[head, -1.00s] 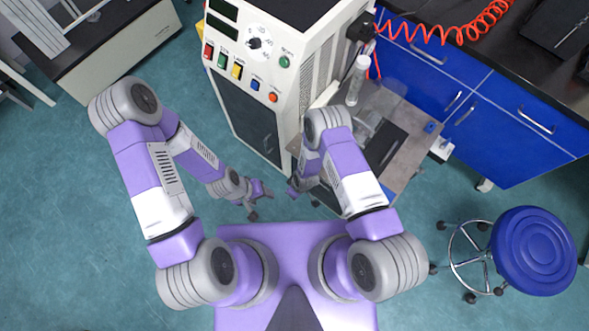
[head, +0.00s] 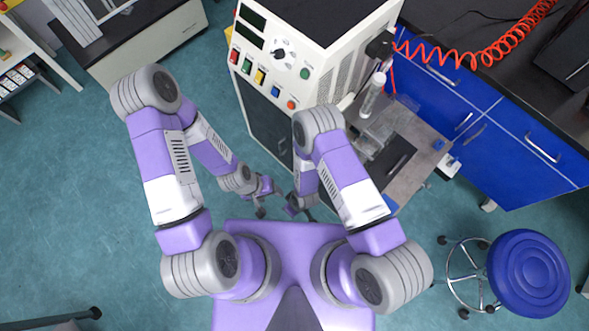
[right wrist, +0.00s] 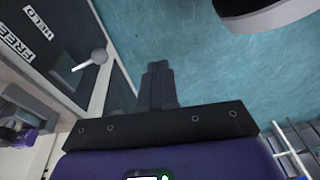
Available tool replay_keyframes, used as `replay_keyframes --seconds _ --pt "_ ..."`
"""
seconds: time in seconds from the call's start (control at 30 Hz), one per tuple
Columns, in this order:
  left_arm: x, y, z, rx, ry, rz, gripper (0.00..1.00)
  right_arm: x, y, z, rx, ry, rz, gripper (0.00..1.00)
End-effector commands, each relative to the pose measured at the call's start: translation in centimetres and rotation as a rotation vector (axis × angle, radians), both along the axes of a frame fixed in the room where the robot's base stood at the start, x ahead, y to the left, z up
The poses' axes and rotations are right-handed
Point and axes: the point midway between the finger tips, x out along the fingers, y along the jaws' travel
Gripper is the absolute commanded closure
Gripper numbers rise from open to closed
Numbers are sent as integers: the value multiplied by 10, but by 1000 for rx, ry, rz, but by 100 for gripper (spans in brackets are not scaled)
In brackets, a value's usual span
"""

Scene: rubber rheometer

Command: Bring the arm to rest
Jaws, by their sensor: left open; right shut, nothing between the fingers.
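Both of my arms hang bent in front of my body in the head view. My left gripper (head: 270,202) is open and empty, pointing right above the floor. My right gripper (head: 299,209) is close to its right, low beside my right forearm and partly hidden there. In the right wrist view the right gripper's dark fingers (right wrist: 158,72) lie together with nothing between them, with the floor behind them.
The white rheometer machine (head: 330,66) with coloured buttons stands ahead, its metal worktable (head: 420,165) to the right. Blue cabinets (head: 505,140) and a blue stool (head: 530,272) are at right. A dark bench (head: 130,35) stands back left. Green floor (head: 70,200) is clear at left.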

Motion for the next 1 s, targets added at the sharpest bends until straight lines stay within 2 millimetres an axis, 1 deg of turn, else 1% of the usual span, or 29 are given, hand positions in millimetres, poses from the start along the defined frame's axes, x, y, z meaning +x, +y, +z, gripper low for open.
replay_keyframes --seconds 0.47,0.57,0.67,0.77,0.8,0.9,1.0 --pt "0 0 0 0 0 0 40 0 0 0 0 0 -1 100" --pt "0 0 0 0 0 0 40 2 -3 5 7 10 -33 100" --pt "0 0 0 0 0 0 40 7 -13 22 33 47 -150 100" --pt "0 0 0 0 0 0 40 13 -32 49 75 108 -341 100" --pt "0 0 0 0 0 0 40 15 -41 62 95 135 -427 100" --pt "0 0 0 0 0 0 40 15 -66 93 140 201 -631 100" --pt "0 0 0 0 0 0 40 11 -88 119 176 254 -803 100"
